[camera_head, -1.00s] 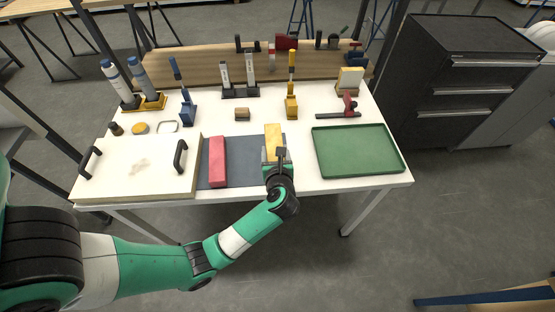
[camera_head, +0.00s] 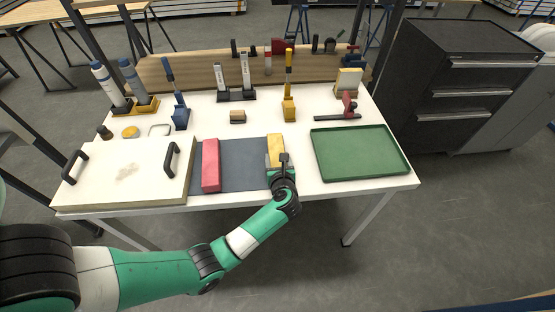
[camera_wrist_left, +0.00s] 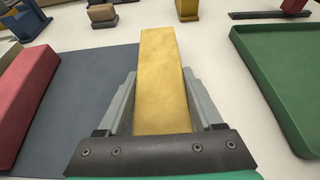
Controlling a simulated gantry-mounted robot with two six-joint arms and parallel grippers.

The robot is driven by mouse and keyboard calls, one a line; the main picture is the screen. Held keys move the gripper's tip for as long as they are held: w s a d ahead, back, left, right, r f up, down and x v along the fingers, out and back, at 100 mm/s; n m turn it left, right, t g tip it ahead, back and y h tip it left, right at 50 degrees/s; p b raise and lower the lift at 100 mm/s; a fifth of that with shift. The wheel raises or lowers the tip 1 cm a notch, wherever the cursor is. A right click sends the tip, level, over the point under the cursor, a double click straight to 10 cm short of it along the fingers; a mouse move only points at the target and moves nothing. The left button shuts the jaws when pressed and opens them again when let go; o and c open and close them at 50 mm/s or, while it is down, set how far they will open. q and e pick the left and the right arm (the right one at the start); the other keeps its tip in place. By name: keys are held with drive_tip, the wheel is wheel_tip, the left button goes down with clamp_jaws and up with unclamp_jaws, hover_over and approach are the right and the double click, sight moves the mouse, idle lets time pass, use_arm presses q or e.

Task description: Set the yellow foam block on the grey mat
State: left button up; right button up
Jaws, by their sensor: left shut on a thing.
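The yellow foam block (camera_head: 275,148) is at the right end of the grey mat (camera_head: 239,165). My left gripper (camera_head: 278,166) is shut on it. In the left wrist view the yellow foam block (camera_wrist_left: 163,85) stands out between the two jaws of my left gripper (camera_wrist_left: 163,105). The grey mat (camera_wrist_left: 93,100) shows to the left of the jaws there. The block's underside is hidden, so I cannot tell whether it touches the mat or table. My right gripper is not in view.
A red block (camera_head: 211,165) lies on the mat's left part. A white board with black handles (camera_head: 125,172) is left of it. A green tray (camera_head: 358,153) is to the right. A small brown block (camera_head: 238,117) and a yellow-handled tool stand (camera_head: 289,108) are behind.

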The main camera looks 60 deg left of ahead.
use_arm(q)
drive_tip(key=o, duration=1.3)
drive_tip(key=shift+f, duration=0.15)
drive_tip(key=shift+o, duration=0.2)
drive_tip(key=shift+r, duration=0.25)
drive_tip(key=p+v, duration=0.4)
drive_tip(key=v, duration=0.7)
drive_tip(key=shift+d, duration=0.2)
drive_tip(key=shift+s+d+r, duration=0.1)
drive_tip(key=shift+s+d, duration=0.1)
drive_tip(key=shift+d, duration=0.15)
